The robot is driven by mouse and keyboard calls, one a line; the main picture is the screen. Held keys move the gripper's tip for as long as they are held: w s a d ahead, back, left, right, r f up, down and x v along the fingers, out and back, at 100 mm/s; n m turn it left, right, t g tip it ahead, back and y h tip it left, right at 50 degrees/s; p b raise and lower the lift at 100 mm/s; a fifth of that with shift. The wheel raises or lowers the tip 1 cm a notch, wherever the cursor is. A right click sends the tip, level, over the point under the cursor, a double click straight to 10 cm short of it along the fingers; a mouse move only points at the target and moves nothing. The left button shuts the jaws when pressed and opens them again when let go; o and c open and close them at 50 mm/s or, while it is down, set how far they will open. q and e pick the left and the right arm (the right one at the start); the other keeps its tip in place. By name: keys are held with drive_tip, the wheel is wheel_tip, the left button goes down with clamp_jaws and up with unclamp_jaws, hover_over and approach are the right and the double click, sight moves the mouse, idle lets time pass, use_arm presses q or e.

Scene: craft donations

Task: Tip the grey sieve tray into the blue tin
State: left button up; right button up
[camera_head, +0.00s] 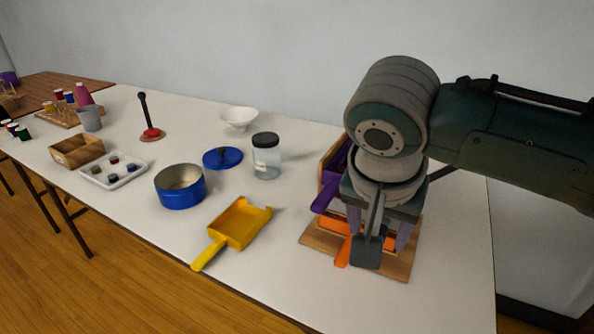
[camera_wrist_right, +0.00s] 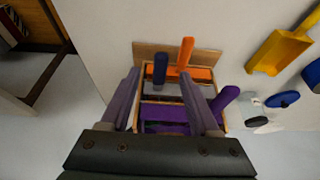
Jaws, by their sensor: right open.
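The blue tin (camera_head: 180,192) stands open and upright on the white table; part of it shows at the right edge of the wrist view (camera_wrist_right: 313,74). A dark slate-blue handle (camera_wrist_right: 161,68), which looks like the grey sieve tray's, stands out of the wooden rack in the wrist view; most of that tray is hidden. My left gripper is out of view.
Orange (camera_wrist_right: 187,54) and purple (camera_wrist_right: 227,98) handles crowd the rack (camera_head: 312,241). A yellow scoop tray (camera_head: 240,224) lies between rack and tin. A blue lid (camera_head: 222,157), a dark-capped jar (camera_head: 266,160) and a white paint tray (camera_head: 113,173) stand near the tin.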

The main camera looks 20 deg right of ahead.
drive_tip(key=b+x, duration=0.1)
drive_tip(key=x, duration=0.3)
drive_tip(key=shift+f, duration=0.1)
drive_tip(key=shift+c, duration=0.4)
clamp_jaws()
drive_tip(key=c, duration=0.6)
unclamp_jaws()
clamp_jaws()
